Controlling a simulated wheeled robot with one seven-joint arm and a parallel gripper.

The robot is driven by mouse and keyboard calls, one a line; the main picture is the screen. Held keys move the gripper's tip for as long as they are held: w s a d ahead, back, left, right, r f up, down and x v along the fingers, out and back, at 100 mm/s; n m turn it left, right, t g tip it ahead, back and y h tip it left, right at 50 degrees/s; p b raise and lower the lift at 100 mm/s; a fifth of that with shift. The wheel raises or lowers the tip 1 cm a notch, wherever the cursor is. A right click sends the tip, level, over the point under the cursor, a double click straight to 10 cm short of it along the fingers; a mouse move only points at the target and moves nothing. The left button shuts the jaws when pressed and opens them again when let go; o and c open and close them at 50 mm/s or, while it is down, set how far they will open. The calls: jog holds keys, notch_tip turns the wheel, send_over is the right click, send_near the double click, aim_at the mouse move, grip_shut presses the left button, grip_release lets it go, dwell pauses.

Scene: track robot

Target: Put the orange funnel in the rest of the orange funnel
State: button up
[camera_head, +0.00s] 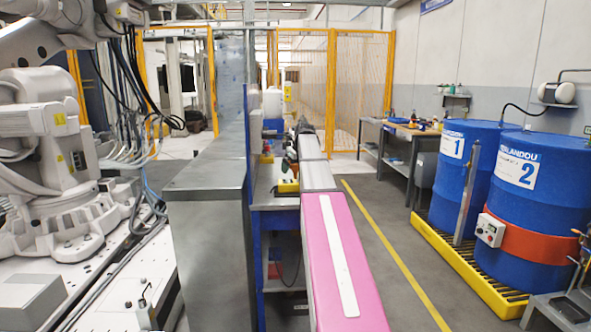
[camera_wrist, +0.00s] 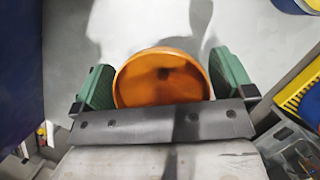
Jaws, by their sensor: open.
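The orange funnel (camera_wrist: 160,82) shows in the wrist view with its round, wide mouth facing the camera. It sits between the green fingers of my gripper (camera_wrist: 163,76). The jaws are open, one finger close beside each side of the funnel's rim; I cannot tell whether either touches. The dark gripper bar hides the funnel's lower edge, and its spout and what supports it are not visible. In the head view my arm reaches forward, and the funnel cannot be made out there. I cannot make out the funnel's rest in either view.
Two blue drums (camera_head: 517,190) stand in a yellow spill tray (camera_head: 462,262) at right. A workbench (camera_head: 405,132) is behind them. A grey metal cabinet (camera_head: 211,190) and a white robot arm (camera_head: 48,140) are at left. The floor by the yellow line (camera_head: 385,240) is clear.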

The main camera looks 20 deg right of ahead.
jog(key=c, duration=0.9)
jog(key=shift+o, duration=0.2)
notch_tip(320, 180, up, 10)
